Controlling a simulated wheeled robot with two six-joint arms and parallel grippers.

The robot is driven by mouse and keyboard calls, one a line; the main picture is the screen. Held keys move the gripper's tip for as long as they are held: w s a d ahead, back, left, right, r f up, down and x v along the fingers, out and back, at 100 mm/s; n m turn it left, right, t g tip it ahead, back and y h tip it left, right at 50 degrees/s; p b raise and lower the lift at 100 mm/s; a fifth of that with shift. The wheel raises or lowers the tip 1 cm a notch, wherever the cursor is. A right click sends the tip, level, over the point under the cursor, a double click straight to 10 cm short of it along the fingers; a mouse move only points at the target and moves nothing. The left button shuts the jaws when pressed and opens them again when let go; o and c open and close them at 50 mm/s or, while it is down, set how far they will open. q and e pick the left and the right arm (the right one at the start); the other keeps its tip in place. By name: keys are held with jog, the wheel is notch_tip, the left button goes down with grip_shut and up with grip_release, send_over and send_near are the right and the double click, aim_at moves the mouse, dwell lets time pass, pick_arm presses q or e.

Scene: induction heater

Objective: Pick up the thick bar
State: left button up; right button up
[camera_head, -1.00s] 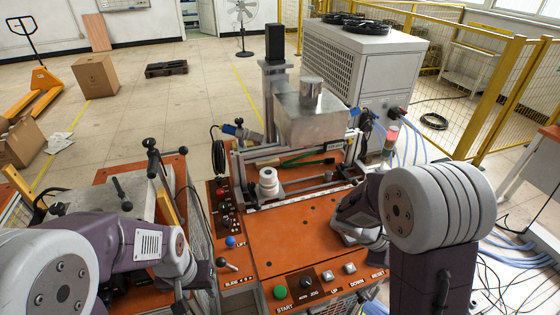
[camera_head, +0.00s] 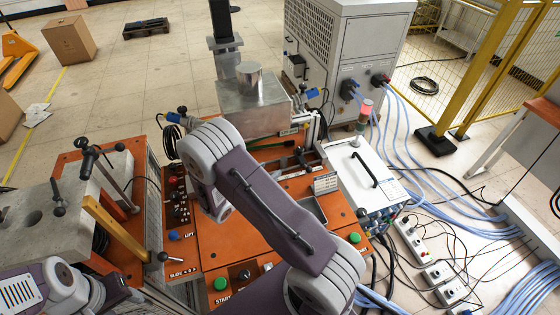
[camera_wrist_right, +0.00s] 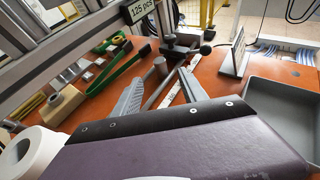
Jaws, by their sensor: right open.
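In the right wrist view, my right gripper (camera_wrist_right: 160,77) is open, its two grey fingers pointing away over the orange bench top. A grey metal bar (camera_wrist_right: 158,91) with a rounded end shows between the fingers, with no clear grip on it. A thinner strip with a marked face (camera_wrist_right: 170,95) lies just right of it; I cannot tell for sure which is the thick bar. In the head view my right forearm crosses the orange machine and hides this gripper and the bars. My left arm is at the bottom left; its gripper jaws do not show.
A grey tray (camera_wrist_right: 285,98) and a small sign stand (camera_wrist_right: 236,56) are to the right. A white cylinder (camera_wrist_right: 30,150) is near left.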

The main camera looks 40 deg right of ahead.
aim_at(282, 161)
jog(key=x, duration=0.4)
jog(key=shift+d+p, duration=0.25)
jog(key=shift+p, duration=0.1)
jog(key=shift+d+f+p, duration=0.1)
jog(key=shift+d+p, duration=0.2)
jog(key=shift+p, duration=0.05)
jog(key=p+x, duration=0.1)
jog(key=x, duration=0.2)
jog(key=shift+w+d+f, duration=0.15)
jog(key=shift+w+d, duration=0.05)
jog(key=shift+w, duration=0.1)
jog(key=shift+w+d+f, duration=0.15)
jog(key=shift+d+f, duration=0.05)
jog(key=shift+d, duration=0.05)
jog(key=shift+a+r, duration=0.1)
jog(key=shift+a, duration=0.05)
jog(key=c, duration=0.7)
pick_arm(q)
jog(key=shift+d+r, duration=0.25)
jog(key=shift+r, duration=1)
pick_arm(e)
grip_shut()
